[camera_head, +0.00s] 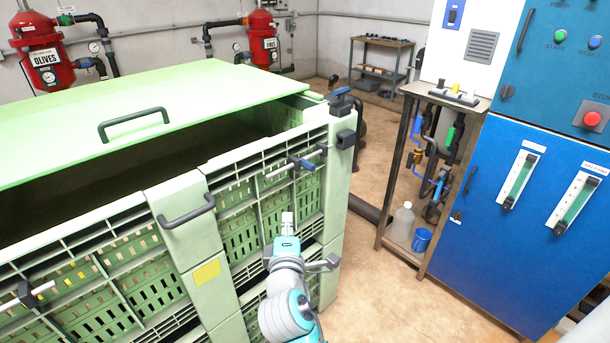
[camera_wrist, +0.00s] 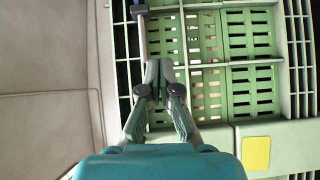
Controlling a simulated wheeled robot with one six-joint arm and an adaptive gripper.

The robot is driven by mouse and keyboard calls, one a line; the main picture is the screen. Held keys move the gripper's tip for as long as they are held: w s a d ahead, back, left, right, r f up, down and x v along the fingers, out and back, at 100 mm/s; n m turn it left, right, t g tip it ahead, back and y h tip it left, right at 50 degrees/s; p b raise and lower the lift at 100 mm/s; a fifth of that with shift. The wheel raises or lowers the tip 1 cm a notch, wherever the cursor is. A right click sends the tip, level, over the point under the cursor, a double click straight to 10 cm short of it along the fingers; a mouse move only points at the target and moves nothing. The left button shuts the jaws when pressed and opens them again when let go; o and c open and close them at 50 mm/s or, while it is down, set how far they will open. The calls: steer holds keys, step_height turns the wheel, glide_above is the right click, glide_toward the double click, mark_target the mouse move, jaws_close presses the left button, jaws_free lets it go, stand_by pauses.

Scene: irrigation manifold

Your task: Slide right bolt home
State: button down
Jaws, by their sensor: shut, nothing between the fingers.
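A dark block (camera_head: 346,139) sits at the bin's right corner post, to the right of the rod. My gripper (camera_head: 287,217) is shut and empty in front of the bin, below the bolt and apart from it in the head view. In the wrist view my gripper (camera_wrist: 159,68) points at the slats, and the bolt's rod (camera_wrist: 142,38) shows just beyond the fingertips. I cannot tell the exact gap to it.
The pale green lid (camera_head: 190,95) is raised above the bin's front opening. A dark grey handle (camera_head: 187,212) sticks out left of my arm. A second bolt (camera_head: 28,293) is at the far left. A blue cabinet (camera_head: 530,215) and a shelf stand right, with open floor between.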

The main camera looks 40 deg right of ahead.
steer(key=shift+w+d+r+g+h, duration=0.15)
steer(key=shift+d+r, duration=0.1)
steer(key=shift+r, duration=0.25)
steer(key=shift+w+d+r+g+h, duration=0.1)
steer(key=shift+w+d+r+h, duration=0.1)
steer(key=shift+r, duration=0.35)
steer(key=shift+w+d+r+g+h, duration=0.15)
steer(key=shift+d+r, duration=0.1)
steer(key=shift+r, duration=0.25)
glide_toward(305, 167)
steer(key=x, duration=0.5)
steer(key=shift+w+a, duration=0.35)
steer(key=shift+w, duration=0.05)
steer(key=shift+w+d, duration=0.1)
steer(key=shift+d, duration=0.65)
steer(key=d, duration=0.6)
